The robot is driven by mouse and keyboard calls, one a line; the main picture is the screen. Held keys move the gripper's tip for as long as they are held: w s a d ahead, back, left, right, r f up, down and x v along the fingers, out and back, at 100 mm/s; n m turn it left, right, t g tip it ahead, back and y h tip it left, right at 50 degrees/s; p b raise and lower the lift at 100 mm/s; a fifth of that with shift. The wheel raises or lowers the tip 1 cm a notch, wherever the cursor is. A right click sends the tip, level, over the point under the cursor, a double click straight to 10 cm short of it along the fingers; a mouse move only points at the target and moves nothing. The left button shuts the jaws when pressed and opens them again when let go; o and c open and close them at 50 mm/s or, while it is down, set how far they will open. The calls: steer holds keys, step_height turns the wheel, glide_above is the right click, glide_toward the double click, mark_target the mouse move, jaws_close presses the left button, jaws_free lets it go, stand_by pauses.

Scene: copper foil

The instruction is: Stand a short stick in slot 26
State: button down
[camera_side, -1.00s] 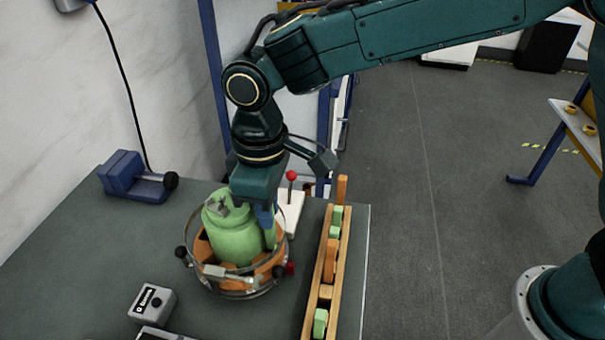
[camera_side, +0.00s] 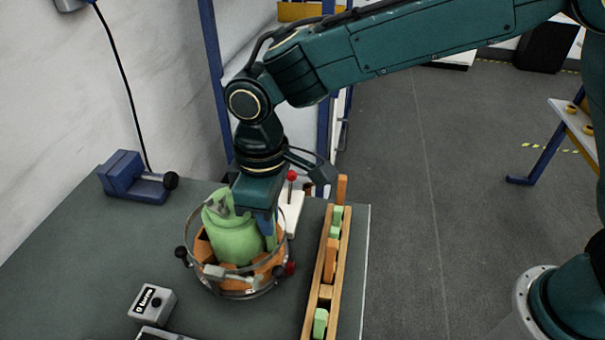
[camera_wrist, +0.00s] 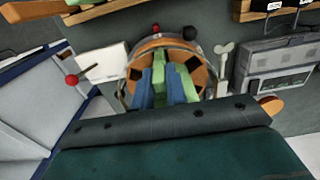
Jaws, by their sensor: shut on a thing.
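My gripper (camera_side: 268,222) points down at the right side of a round fixture with an orange slotted ring (camera_side: 203,248). Its blue fingers (camera_wrist: 160,88) are shut on a green stick (camera_side: 271,242), which is upright at the ring's right inner side. In the wrist view the stick (camera_wrist: 159,74) shows between the fingers. No slot numbers are readable.
A wooden rack (camera_side: 346,250) with green and orange sticks stands to the right. A white block with a red-knobbed lever (camera_side: 291,205) is close behind the gripper. A blue clamp (camera_side: 135,178) is at back left, a small grey box (camera_side: 152,303) at front left.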

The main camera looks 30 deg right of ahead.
stand_by(0.4)
steer(key=c, duration=1.3)
jaws_free()
steer(key=shift+c, duration=0.2)
steer(key=shift+r, duration=1.05)
steer(key=shift+r, duration=3.4)
